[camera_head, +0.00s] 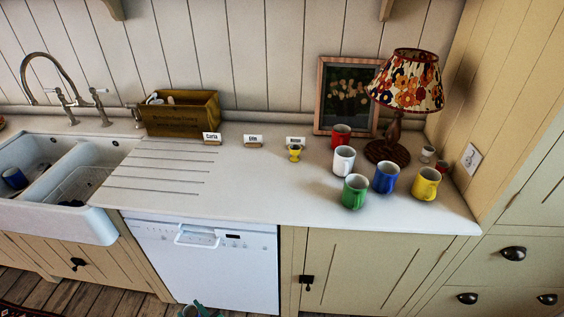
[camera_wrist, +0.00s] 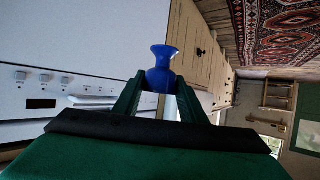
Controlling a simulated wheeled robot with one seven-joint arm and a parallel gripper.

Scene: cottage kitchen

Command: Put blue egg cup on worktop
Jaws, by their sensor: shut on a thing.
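The blue egg cup (camera_wrist: 162,72) is in my gripper (camera_wrist: 160,84) in the wrist view, held between the two dark green fingers. My gripper also shows, cut off, at the bottom edge of the head view (camera_head: 196,311), in front of the dishwasher and below worktop height. The egg cup cannot be made out clearly there. The pale worktop (camera_head: 250,190) runs from the sink to the right wall. A yellow egg cup (camera_head: 295,154) stands on it in front of a name card (camera_head: 295,140).
Red, white, green, blue (camera_head: 386,178) and yellow mugs stand at the worktop's right, near a lamp (camera_head: 405,85) and picture frame. Two more name cards and a wooden box (camera_head: 180,115) stand at the back. The sink (camera_head: 45,190) is left. The worktop's front middle is clear.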

